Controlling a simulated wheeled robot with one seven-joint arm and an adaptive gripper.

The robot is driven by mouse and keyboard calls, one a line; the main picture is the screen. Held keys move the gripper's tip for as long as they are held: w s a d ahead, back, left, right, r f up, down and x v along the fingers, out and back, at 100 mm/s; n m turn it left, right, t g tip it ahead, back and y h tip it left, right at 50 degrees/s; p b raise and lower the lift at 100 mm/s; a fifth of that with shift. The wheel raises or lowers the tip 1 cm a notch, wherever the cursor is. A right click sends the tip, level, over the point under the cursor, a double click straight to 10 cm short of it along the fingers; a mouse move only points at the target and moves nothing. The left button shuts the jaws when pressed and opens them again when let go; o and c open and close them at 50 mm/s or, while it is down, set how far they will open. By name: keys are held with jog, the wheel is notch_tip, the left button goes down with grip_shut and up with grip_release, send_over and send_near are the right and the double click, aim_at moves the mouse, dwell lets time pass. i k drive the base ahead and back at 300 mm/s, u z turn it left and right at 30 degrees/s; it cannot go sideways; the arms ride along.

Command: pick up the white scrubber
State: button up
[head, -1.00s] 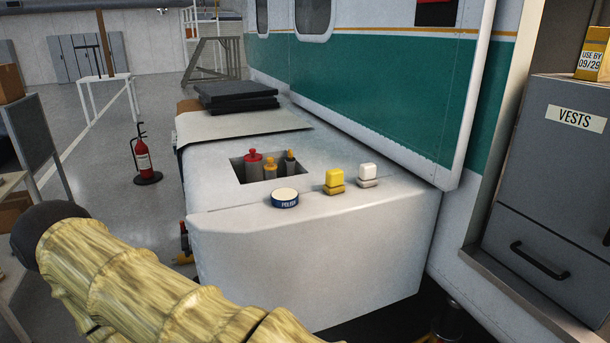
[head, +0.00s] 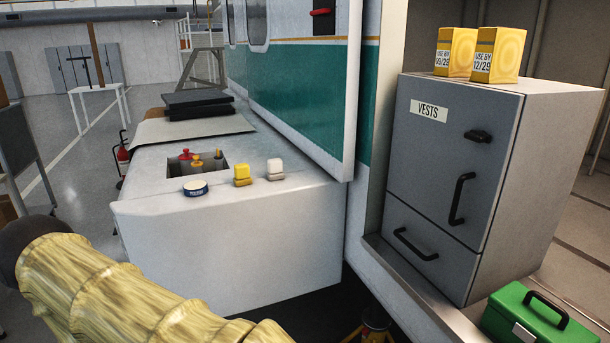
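The white scrubber (head: 275,168) is a small block with a white top and a tan lower part. It sits on the pale grey top of the box-like helicopter step (head: 230,245), near its right end. A similar yellow scrubber (head: 242,174) stands just left of it, and a round blue-and-white polish tin (head: 195,188) lies further left. My arm, in a yellowish wood-like covering, crosses the lower left, well apart from the scrubber. My gripper is not in view.
Bottles (head: 196,160) stand in a recess behind the tin. Black flat pads (head: 198,104) lie further back. At right are a grey vests cabinet (head: 455,165), two yellow boxes (head: 497,54) on it, and a green toolbox (head: 535,318). The helicopter wall (head: 310,105) rises behind the scrubber.

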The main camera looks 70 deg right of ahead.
aim_at(274, 166)
jog(key=z, duration=1.15)
